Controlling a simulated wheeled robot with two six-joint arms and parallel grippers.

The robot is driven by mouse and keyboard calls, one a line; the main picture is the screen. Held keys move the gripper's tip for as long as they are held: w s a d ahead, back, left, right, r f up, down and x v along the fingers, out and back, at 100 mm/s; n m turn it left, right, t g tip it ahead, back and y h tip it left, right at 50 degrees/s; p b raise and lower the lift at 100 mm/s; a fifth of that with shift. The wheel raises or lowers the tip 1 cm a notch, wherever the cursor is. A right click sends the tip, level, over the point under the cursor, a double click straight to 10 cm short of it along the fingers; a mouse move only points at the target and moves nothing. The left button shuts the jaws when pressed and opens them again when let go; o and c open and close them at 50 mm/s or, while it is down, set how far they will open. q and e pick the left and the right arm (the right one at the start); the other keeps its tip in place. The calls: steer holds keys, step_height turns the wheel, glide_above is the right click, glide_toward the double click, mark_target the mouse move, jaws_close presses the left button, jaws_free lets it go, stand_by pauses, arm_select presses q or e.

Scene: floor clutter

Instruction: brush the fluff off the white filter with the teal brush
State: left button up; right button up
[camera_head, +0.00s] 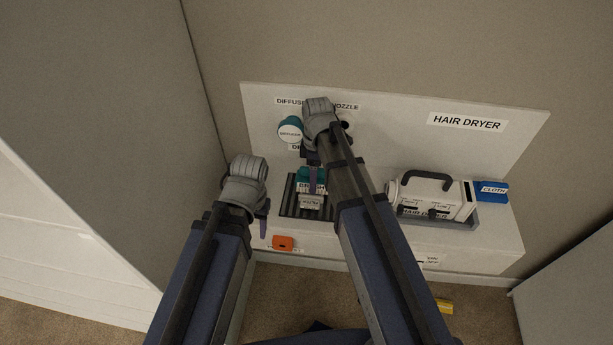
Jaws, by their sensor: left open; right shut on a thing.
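The teal brush (302,175) is upright over the dark ribbed mat (287,209), with part of a label showing. My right gripper (313,180) is shut on it from above. The white filter (310,205) with a dark-lettered label is on the mat, just in front of and below the brush. I cannot tell whether the brush touches it. No fluff can be made out at this size. My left gripper (263,224) is open and empty, left of the mat above the shelf.
A teal diffuser (290,130) is on the back panel. An orange piece (283,243) is at the front edge. A yellow item (445,306) lies on the floor.

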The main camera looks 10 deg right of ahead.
steer(key=shift+s+d, duration=0.2)
steer(key=shift+d, duration=0.2)
steer(key=shift+r, duration=0.1)
steer(key=r+p, duration=0.6)
steer(key=shift+w, duration=0.35)
steer(key=r+p, duration=0.3)
steer(key=shift+w+d, duration=0.1)
steer(key=shift+w, duration=0.1)
steer(key=shift+f, duration=0.1)
stand_by(0.5)
